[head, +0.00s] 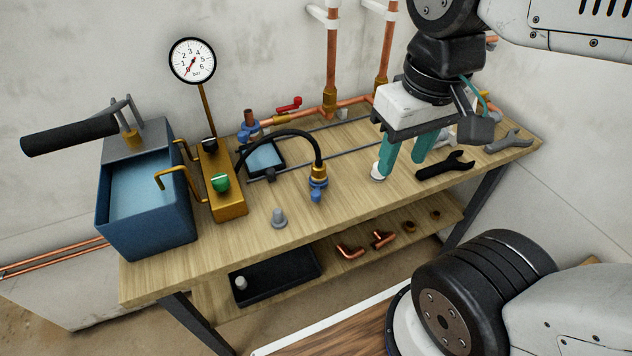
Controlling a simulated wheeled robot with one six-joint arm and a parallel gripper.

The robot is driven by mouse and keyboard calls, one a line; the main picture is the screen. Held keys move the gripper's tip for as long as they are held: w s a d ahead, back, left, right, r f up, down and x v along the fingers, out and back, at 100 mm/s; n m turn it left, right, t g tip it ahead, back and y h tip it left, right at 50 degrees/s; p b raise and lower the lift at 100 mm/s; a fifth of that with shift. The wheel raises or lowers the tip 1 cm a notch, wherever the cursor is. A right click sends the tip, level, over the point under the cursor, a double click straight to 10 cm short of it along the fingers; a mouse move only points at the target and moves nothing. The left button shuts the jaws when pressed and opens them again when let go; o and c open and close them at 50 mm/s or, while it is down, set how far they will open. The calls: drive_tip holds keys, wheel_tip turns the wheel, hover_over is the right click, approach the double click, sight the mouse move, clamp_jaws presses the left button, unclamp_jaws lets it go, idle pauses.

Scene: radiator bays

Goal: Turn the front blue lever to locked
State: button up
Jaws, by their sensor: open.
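The front blue lever (316,195) is on a coupling with a brass fitting, at the end of the black hose (290,133) near the middle of the bench. It points downward in the picture; I cannot tell its marked position. Another blue lever (247,133) sits farther back, by the copper pipe. My gripper (402,167) has two teal fingers and points down over the bench, to the right of the front lever and clear of it. The fingers are apart with nothing between them. A white round piece (378,171) lies by the left fingertip.
A blue tank (148,215) with a pump handle (70,134), a brass manifold (228,203) and a gauge (192,61) stand left. A black wrench (446,166) and a grey wrench (508,140) lie right. Copper pipes (331,68) rise behind.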

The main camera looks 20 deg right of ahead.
drive_tip(key=w+a+f+n+g+h, duration=0.1)
drive_tip(key=w+a+f+n+g, duration=0.25)
drive_tip(key=w+f, duration=0.45)
drive_tip(key=n+h, duration=0.2)
drive_tip(key=n, duration=0.3)
approach(315, 192)
drive_tip(key=f, duration=0.1)
drive_tip(key=shift+g, duration=0.45)
drive_tip(key=x, duration=0.7)
drive_tip(key=shift+w+d+f, duration=0.1)
drive_tip(key=shift+d+f, duration=0.15)
drive_tip(key=shift+f, duration=0.15)
clamp_jaws()
